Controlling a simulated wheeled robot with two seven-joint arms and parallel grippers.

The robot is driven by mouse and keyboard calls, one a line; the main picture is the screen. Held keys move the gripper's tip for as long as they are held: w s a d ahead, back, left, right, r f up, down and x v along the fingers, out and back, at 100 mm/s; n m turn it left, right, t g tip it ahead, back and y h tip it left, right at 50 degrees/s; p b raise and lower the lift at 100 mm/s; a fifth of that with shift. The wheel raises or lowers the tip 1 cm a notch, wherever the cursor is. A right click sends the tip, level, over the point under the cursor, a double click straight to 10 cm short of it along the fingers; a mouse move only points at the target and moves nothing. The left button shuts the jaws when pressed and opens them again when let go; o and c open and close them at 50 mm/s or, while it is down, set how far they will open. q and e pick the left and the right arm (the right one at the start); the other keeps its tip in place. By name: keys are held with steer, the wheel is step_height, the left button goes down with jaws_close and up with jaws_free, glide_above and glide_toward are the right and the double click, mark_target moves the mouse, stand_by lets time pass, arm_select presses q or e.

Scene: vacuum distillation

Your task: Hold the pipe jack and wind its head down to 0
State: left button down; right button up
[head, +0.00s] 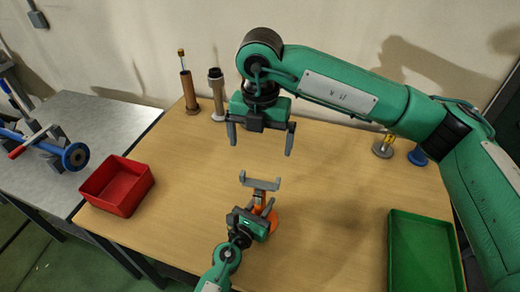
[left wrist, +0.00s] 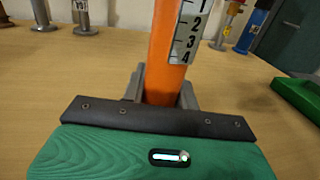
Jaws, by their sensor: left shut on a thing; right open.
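The pipe jack stands on the wooden table, with a grey forked head (head: 260,183) on top and an orange body (head: 272,219) below. In the left wrist view its orange column (left wrist: 166,50) carries a white scale (left wrist: 188,35) with the numbers 1 to 4 visible. The head is outside that view. My left gripper (head: 262,208) is shut on the orange column, low on the jack. My right gripper (head: 260,140) is open and empty, with its fingers pointing down above and slightly behind the forked head, apart from it.
A red bin (head: 118,186) sits at the table's left edge and a green tray (head: 425,255) at the right. Brown and grey cylinders (head: 190,90) stand at the back left, a blue spool (head: 418,156) at the back right. A grey bench (head: 100,125) adjoins on the left.

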arm_select(q)
steer(key=shift+f, duration=0.1)
steer(key=c, duration=1)
jaws_free()
steer(key=v, duration=1.2)
steer(key=o, duration=0.4)
